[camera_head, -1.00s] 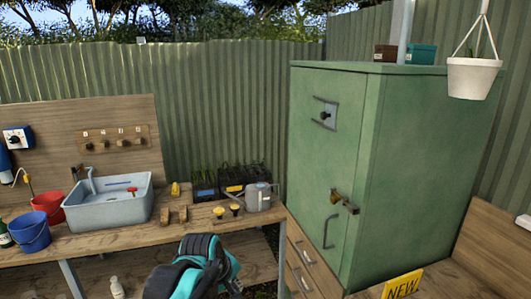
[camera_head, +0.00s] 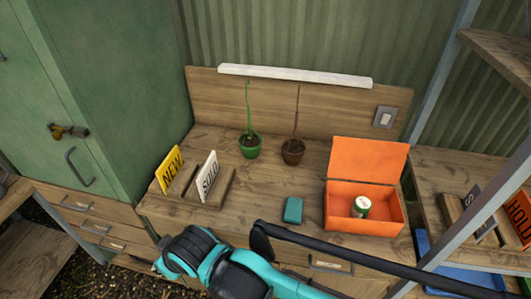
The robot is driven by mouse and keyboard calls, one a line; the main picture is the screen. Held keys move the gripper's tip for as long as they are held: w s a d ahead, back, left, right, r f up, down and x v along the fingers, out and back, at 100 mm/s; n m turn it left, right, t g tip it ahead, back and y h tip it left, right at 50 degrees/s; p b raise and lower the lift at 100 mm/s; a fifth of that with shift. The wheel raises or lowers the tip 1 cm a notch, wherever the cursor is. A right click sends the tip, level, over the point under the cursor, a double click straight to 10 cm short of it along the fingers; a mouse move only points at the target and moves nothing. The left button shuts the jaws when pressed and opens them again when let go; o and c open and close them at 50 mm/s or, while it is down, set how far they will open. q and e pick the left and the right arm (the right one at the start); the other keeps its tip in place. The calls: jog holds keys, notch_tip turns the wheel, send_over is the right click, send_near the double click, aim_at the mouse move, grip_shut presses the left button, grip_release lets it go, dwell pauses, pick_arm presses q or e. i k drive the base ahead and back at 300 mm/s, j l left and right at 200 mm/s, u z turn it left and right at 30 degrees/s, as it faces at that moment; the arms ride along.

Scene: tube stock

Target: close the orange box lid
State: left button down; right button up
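The orange box (camera_head: 350,224) stands on the wooden bench toward the right. Its orange lid (camera_head: 368,160) is open, standing up at the back edge. A small green and white can (camera_head: 361,207) is inside the box. A teal and black part of my arm shows at the bottom of the view, in front of the bench and left of the box. I cannot make out fingertips of either gripper, and nothing of mine touches the lid.
A small teal block (camera_head: 293,210) lies left of the box. Two potted plants (camera_head: 249,147) stand behind it, and NEW (camera_head: 170,171) and SOLD (camera_head: 207,175) signs stand farther left. A dark bar crosses low in front of the box. The green cabinet (camera_head: 110,100) is at left.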

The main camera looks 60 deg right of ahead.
aim_at(361, 159)
jog(key=z, duration=3)
